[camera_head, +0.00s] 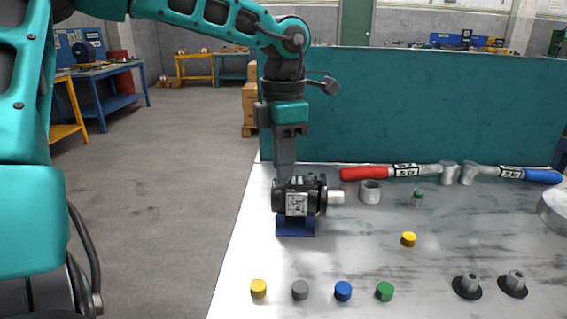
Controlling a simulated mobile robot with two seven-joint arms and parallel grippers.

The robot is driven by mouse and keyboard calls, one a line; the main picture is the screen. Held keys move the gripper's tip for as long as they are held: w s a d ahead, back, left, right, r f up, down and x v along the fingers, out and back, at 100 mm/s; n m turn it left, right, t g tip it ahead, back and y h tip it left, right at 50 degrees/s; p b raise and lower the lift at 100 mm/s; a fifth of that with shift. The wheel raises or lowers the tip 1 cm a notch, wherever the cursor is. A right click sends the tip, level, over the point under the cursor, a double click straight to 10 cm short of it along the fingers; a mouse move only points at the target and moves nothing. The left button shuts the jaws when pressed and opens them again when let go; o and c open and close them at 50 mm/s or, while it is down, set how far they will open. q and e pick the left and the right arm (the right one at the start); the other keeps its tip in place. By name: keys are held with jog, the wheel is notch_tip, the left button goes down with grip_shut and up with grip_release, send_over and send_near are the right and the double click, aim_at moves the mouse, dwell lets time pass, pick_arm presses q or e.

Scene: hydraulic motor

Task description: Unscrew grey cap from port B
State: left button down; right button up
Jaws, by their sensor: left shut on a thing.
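The dark hydraulic motor (322,196) sits on a blue stand (295,227) at the left of the table, its pale shaft (336,197) pointing right. My left gripper (285,172) points straight down onto the motor's top left. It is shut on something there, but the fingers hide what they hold. I cannot make out port B or a grey cap on the motor. A loose grey cap (300,290) lies on the table in front. My right gripper is not in view.
Yellow (258,288), blue (343,291) and green (385,291) caps stand along the front. Another yellow cap (408,239) lies right of the motor. A grey ring (370,191) and red-handled (365,173) and blue-handled (543,177) tools lie behind. Black-based fittings (467,286) stand front right.

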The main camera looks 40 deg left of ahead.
pick_arm(q)
jog(key=shift+f+n+b, duration=0.15)
jog(key=shift+n+b, duration=0.2)
jog(key=shift+n, duration=0.45)
jog(key=n, duration=0.3)
jog(key=shift+b, duration=0.3)
jog(key=c, duration=1.2)
grip_release()
jog(key=shift+r, duration=0.2)
